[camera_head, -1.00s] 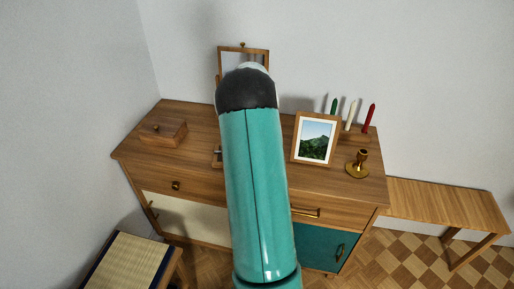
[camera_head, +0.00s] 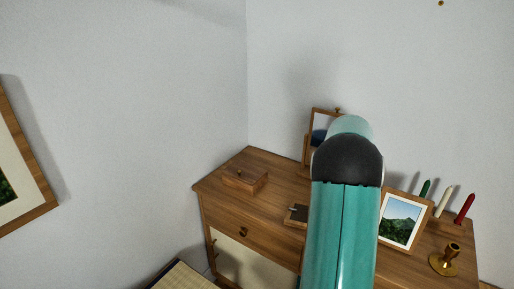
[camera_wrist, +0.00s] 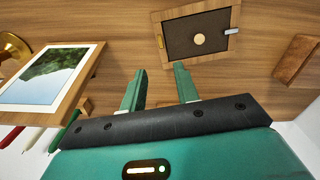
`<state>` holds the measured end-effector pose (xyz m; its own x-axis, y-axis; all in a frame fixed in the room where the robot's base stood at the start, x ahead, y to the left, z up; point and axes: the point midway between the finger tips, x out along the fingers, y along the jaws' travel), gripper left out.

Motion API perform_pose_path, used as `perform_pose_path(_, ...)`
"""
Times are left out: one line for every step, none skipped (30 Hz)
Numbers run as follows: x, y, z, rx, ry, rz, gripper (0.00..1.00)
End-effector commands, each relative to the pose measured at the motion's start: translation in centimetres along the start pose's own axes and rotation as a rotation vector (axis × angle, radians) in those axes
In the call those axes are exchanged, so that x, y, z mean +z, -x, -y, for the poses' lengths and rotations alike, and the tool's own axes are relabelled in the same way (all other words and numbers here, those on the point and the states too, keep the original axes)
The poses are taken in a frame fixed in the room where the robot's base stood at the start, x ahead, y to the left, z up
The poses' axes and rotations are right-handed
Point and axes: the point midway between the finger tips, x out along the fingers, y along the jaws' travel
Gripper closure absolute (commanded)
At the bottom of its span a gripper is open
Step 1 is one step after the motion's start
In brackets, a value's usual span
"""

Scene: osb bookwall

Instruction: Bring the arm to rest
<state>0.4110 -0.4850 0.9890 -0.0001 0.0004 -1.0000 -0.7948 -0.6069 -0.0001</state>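My teal arm with its black joint rises in front of the wooden sideboard (camera_head: 270,202) in the head view and hides part of its top. My gripper is hidden behind the arm there. In the wrist view my gripper (camera_wrist: 159,70) shows two green fingers set apart, with nothing between them. It hangs over the wooden top, apart from a small dark-lined tray (camera_wrist: 178,42) that holds a pale round piece and a small metal piece.
A framed mountain picture (camera_head: 399,220) stands right of my arm, near a brass candlestick (camera_head: 446,260) and green, white and red candles (camera_head: 444,201). A wooden box (camera_head: 246,178) sits at the left. A picture hangs on the left wall (camera_head: 120,110).

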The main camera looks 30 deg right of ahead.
Motion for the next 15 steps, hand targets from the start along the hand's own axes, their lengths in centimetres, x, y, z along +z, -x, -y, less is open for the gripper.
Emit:
perform_pose_path(0.0,0.0,0.0,0.0,0.0,0.0,0.69)
perform_pose_path(0.0,0.0,0.0,0.0,0.0,0.0,0.69)
perform_pose_path(0.0,0.0,0.0,0.0,0.0,0.0,0.69)
perform_pose_path(0.0,0.0,0.0,0.0,0.0,0.0,0.69)
perform_pose_path(0.0,0.0,0.1,0.0,0.001,-0.001,0.69)
perform_pose_path(0.1,0.2,0.3,-0.002,0.005,-0.003,0.69)
perform_pose_path(0.3,0.5,0.6,-0.003,0.009,-0.006,0.69)
perform_pose_path(0.5,0.8,1.1,-0.006,0.016,-0.01,0.69)
perform_pose_path(1.0,1.4,1.9,-0.01,0.029,-0.018,0.69)
perform_pose_path(1.5,2.0,2.6,-0.014,0.041,-0.025,0.69)
perform_pose_path(2.1,2.7,3.5,-0.018,0.056,-0.034,0.69)
perform_pose_path(3.0,3.7,4.8,-0.025,0.078,-0.047,0.69)
perform_pose_path(3.9,4.5,5.8,-0.031,0.097,-0.056,0.69)
perform_pose_path(4.8,5.3,6.9,-0.037,0.116,-0.066,0.69)
perform_pose_path(6.1,6.3,8.3,-0.045,0.145,-0.081,0.69)
